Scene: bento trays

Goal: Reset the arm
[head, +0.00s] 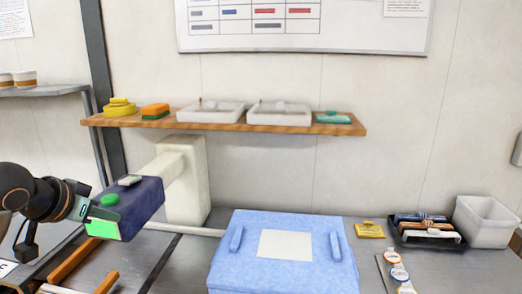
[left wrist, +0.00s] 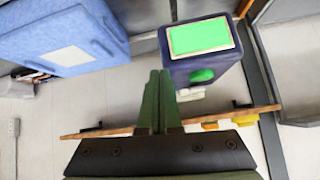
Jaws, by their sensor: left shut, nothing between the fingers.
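My left arm comes in from the left edge of the head view. Its gripper (head: 80,207) is beside the left end of a dark blue device, and its fingers are hard to make out there. In the left wrist view the left gripper (left wrist: 158,80) shows two green fingers close together, shut and empty. The dark blue device (head: 148,203) has a lit green screen, a green button and a pale button, on a cream support. It also shows in the left wrist view (left wrist: 205,57), beyond the fingers. My right gripper is in neither view.
A blue box (head: 282,284) with a white label stands on the grey table. A wooden shelf (head: 225,126) above holds sponge-like blocks and two white trays (head: 211,113). At right are a yellow packet (head: 370,231), a black tray (head: 428,243) and a white bin (head: 487,222).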

